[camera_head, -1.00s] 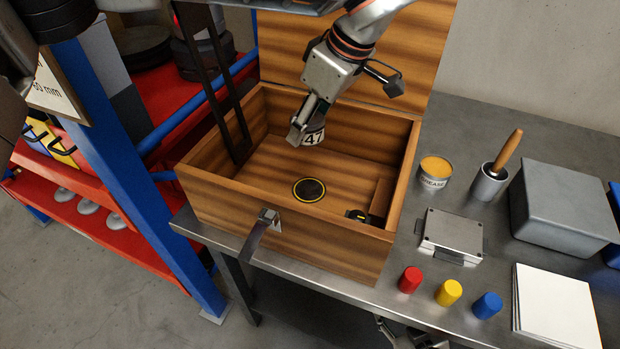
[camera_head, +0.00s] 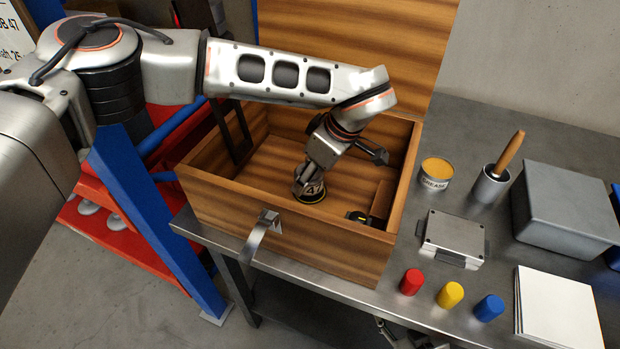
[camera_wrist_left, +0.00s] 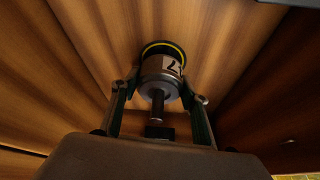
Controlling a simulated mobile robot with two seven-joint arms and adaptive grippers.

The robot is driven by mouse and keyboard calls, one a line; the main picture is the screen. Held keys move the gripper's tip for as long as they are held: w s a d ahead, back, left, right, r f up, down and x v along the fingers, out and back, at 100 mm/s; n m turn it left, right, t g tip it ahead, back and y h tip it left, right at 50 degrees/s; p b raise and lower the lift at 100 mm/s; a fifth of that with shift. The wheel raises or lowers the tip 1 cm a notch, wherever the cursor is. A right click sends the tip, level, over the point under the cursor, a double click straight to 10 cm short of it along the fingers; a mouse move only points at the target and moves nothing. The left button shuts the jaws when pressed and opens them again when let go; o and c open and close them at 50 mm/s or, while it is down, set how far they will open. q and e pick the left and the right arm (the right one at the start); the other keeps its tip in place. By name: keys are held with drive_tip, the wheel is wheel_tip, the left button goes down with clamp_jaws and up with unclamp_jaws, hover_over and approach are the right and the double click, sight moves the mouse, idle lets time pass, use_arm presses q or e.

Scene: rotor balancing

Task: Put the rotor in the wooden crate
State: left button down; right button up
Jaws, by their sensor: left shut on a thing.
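The rotor (camera_head: 314,187), a grey cylinder with a "47" label, is upright inside the open wooden crate (camera_head: 318,240). My left gripper (camera_head: 308,176) is shut on it, reaching down into the crate. In the left wrist view the rotor (camera_wrist_left: 160,72) sits between the two fingers, its shaft pointing back toward the palm. Its lower end is at the black disc with a yellow ring (camera_wrist_left: 166,47) on the crate floor; I cannot tell if it bears fully on it. My right gripper (camera_head: 398,334) shows only partly, below the table's front edge.
The crate's lid (camera_head: 385,55) stands open behind. A small black and yellow item (camera_head: 358,217) lies in its front right corner. Right of the crate are a grease tin (camera_head: 436,172), a metal box (camera_head: 452,238) and several coloured caps. A blue post (camera_head: 150,215) stands left.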

sight(321, 177)
use_arm(q)
drive_tip(key=shift+f, duration=0.65)
drive_tip(key=shift+f, duration=0.15)
drive_tip(key=c, duration=1.1)
unclamp_jaws()
drive_tip(key=shift+v, duration=3.9)
drive_tip(key=shift+f, duration=0.1)
